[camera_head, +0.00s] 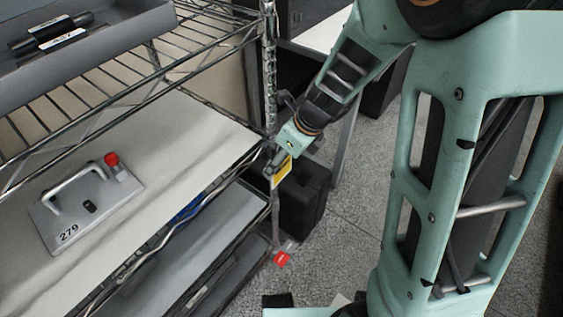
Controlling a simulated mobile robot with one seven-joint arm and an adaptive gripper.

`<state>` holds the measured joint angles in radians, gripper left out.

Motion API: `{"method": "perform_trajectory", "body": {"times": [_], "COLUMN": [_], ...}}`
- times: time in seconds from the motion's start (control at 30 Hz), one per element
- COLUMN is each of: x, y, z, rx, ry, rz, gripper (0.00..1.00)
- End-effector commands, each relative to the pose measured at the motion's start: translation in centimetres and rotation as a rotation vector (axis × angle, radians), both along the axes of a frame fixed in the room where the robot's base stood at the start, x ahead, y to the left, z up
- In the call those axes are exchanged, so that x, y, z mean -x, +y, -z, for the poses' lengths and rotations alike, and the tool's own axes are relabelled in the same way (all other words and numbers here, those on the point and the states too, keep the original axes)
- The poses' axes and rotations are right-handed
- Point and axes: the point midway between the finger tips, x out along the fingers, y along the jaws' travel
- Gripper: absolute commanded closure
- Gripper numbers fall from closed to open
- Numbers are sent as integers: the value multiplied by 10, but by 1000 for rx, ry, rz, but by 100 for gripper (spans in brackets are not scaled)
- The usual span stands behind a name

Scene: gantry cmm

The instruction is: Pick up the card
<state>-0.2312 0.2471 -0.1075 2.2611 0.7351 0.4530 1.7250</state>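A small yellow card (283,172) with a pale edge shows at the front corner post of the wire shelf, upright and slightly tilted. My gripper (276,160) is at the end of my green arm, right at the card's top edge and close to the post. The fingers are small and partly hidden here, so I cannot tell whether they are closed on the card or only beside it.
The wire shelf rack fills the left, with a grey plate marked 279 (90,207) on its middle shelf and a grey tray (100,42) above. A red tag (282,260) hangs low by the post. A black case (305,196) stands behind on the speckled floor.

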Motion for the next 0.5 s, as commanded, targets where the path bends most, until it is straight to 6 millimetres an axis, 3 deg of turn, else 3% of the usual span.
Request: {"method": "perform_trajectory", "body": {"times": [0.3, 0.5], "x": [0, 22], "y": [0, -30], "z": [-19, -15], "rx": [1, -1], "ry": [-2, 0], "rz": [0, 6], "gripper": [58, 58]}}
